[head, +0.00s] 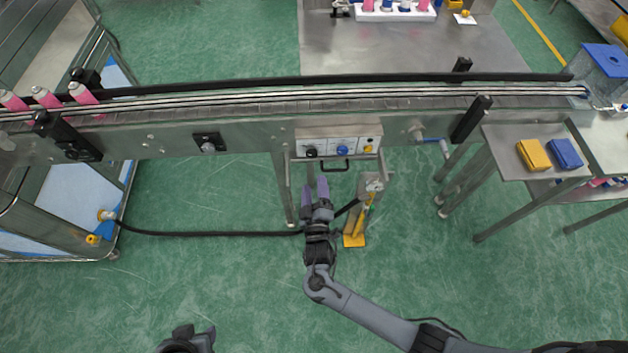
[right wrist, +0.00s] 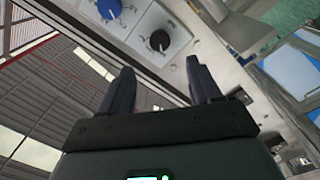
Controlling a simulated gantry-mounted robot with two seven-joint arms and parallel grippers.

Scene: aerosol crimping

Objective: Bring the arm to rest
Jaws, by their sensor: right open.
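My right gripper (head: 314,186) is in the middle of the head view, just below the front of the control panel (head: 340,141) under the conveyor. Its two purple-grey fingers point up the picture, are apart and hold nothing. In the right wrist view the fingers of the right gripper (right wrist: 160,85) are spread with an empty gap. The panel (right wrist: 172,38) shows beyond the fingertips, with a blue knob (right wrist: 109,8) and a black knob (right wrist: 158,41).
The conveyor (head: 240,105) runs across the picture, with several pink cans (head: 47,97) at its left end. A yellow pedal (head: 355,240) stands on the floor right of my right gripper. A side table (head: 510,142) holds yellow and blue blocks.

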